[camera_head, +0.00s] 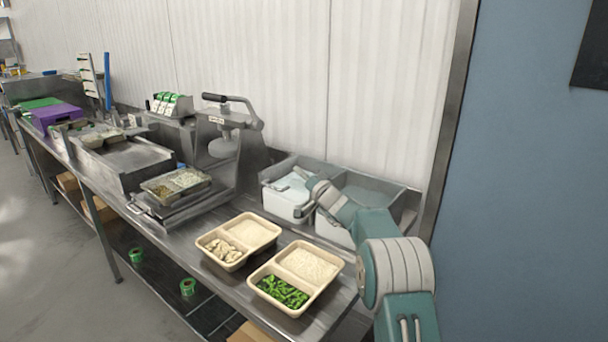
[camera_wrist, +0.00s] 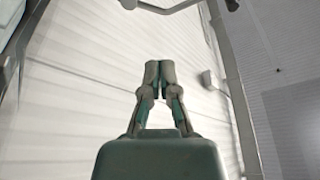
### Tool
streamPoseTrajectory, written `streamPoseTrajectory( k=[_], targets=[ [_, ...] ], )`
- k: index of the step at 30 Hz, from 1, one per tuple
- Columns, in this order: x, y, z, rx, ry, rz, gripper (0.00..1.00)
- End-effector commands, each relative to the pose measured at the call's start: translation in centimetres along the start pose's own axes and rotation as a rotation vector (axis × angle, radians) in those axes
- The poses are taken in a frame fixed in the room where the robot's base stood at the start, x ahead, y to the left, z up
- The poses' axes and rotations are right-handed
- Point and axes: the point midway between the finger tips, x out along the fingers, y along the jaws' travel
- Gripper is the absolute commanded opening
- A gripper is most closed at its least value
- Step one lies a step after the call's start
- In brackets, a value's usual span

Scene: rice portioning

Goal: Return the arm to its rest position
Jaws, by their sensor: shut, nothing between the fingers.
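My gripper (camera_wrist: 158,72) is shut and empty in the wrist view, with its fingertips together and the pale ribbed wall behind it. In the head view my teal and white arm rises from the lower right, and my gripper (camera_head: 303,196) is at its far end, in front of the grey bin unit. The gripper looks apart from the food trays. Its exact height over the bins is hard to tell.
A tray with green vegetables and rice (camera_head: 318,290) and a tray with pale pieces and rice (camera_head: 238,263) stand on the steel counter (camera_head: 205,238). The grey bins (camera_head: 400,200) are behind. A sealing press (camera_head: 224,146) stands left. A blue wall (camera_head: 530,180) is at right.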

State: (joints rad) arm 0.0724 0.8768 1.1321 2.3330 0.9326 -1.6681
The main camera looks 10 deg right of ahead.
Motion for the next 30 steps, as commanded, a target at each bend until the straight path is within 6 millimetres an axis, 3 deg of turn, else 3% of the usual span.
streamPoseTrajectory(
  k=[4, 7, 11, 17, 24, 30],
  targets=[
    [-1.2, 0.4, -0.6, 0.002, 0.002, -0.001, 0.0],
    [-1.6, -0.6, -0.8, 0.006, -0.026, -0.008, 0.0],
    [-2.3, -5.1, -0.5, 0.01, -0.141, -0.025, 0.0],
    [-5.3, -12.6, 1.5, 0.02, -0.378, -0.007, 0.0],
    [-11.9, -19.3, 3.8, 0.009, -0.632, 0.084, 0.0],
    [-19.0, -23.2, 5.7, -0.019, -0.809, 0.214, 0.0]
  ],
)
